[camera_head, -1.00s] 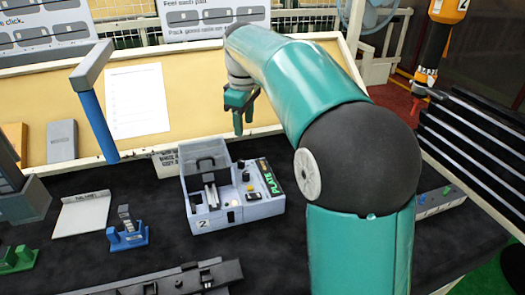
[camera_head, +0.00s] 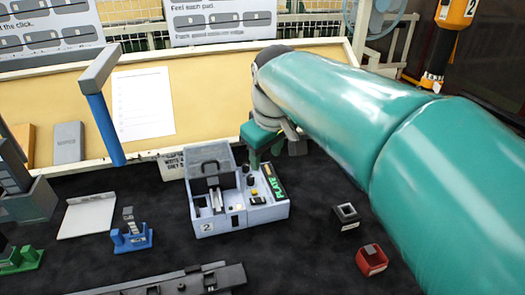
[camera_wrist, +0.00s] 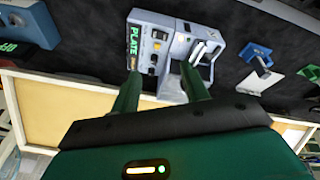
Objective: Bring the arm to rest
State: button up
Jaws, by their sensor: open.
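My teal arm reaches in from the right in the head view, and my gripper (camera_head: 264,158) hangs fingers-down by the back right of the grey machine marked PLATE (camera_head: 236,215). In the wrist view my gripper (camera_wrist: 160,72) shows two dark green fingers apart with nothing held between them. The machine (camera_wrist: 172,44) lies beyond the fingertips; whether they touch it I cannot tell.
A blue clip stand (camera_head: 132,238), a white plate (camera_head: 86,215) and a dark rail (camera_head: 170,284) are on the black table.

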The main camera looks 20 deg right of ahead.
jog(key=shift+s+f, duration=0.15)
jog(key=shift+s, duration=0.35)
jog(key=shift+s, duration=0.1)
jog(key=s+f+m+t, duration=0.2)
jog(key=s+f+m, duration=0.3)
jog(key=s, duration=0.9)
notch_tip(320, 180, down, 3)
jog(key=shift+r, duration=0.1)
dwell(1.1)
